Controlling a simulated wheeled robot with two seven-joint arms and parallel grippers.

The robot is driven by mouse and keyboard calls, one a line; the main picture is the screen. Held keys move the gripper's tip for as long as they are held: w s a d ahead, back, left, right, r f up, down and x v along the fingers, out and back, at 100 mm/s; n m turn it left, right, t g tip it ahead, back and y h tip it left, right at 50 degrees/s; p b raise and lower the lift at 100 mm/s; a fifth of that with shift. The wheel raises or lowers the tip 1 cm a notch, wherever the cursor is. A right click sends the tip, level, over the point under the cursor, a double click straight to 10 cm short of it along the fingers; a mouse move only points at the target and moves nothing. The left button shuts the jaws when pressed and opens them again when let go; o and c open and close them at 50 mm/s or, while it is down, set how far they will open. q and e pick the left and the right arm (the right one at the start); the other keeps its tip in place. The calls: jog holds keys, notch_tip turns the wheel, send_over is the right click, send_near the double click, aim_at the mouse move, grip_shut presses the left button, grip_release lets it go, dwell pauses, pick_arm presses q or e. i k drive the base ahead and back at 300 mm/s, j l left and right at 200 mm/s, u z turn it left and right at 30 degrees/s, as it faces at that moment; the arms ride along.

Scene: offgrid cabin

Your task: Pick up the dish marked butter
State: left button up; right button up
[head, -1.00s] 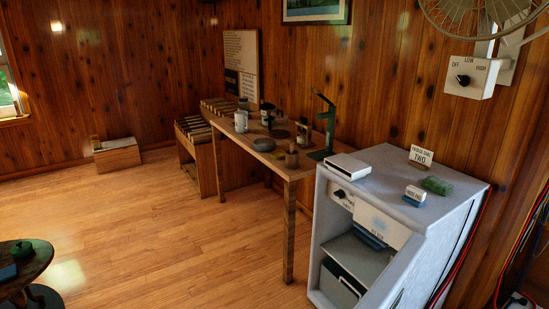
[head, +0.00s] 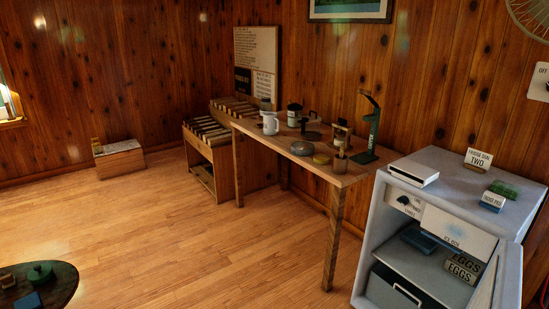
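I cannot read a butter mark on anything in the head view. A small pale grey fridge (head: 372,245) stands open at the lower right. A flat blue item (head: 420,238) lies on its shelf, under the white ice box flap (head: 455,231); I cannot tell whether it is a dish. Tags reading EGGS (head: 462,266) show in the fridge at the right. A dark bin with a handle (head: 394,291) is below the shelf. Neither of my grippers is in view.
The fridge top holds a white box (head: 413,171), a sign reading TWO (head: 478,160) and a green item (head: 503,189). A wooden table (head: 345,180) with mugs and jars stands left of the fridge. A dark round table (head: 62,285) is at lower left. The middle floor is clear.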

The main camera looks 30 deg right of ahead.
aim_at(318, 159)
jog(key=i+j+z, duration=0.2)
jog(key=i, duration=0.3)
jog(key=i+j+z, duration=0.15)
jog(key=i, duration=0.35)
jog(key=i+l+z, duration=0.15)
jog(key=i+z, duration=0.15)
jog(key=z, duration=0.15)
jog(key=i+z, duration=0.3)
jog(key=z, duration=0.15)
jog(key=i+z, duration=0.3)
jog(key=z, duration=0.15)
jog(key=i+l+z, duration=0.1)
jog(key=i+z, duration=0.15)
jog(key=i, duration=0.2)
jog(key=i+z, duration=0.3)
jog(key=i, duration=0.2)
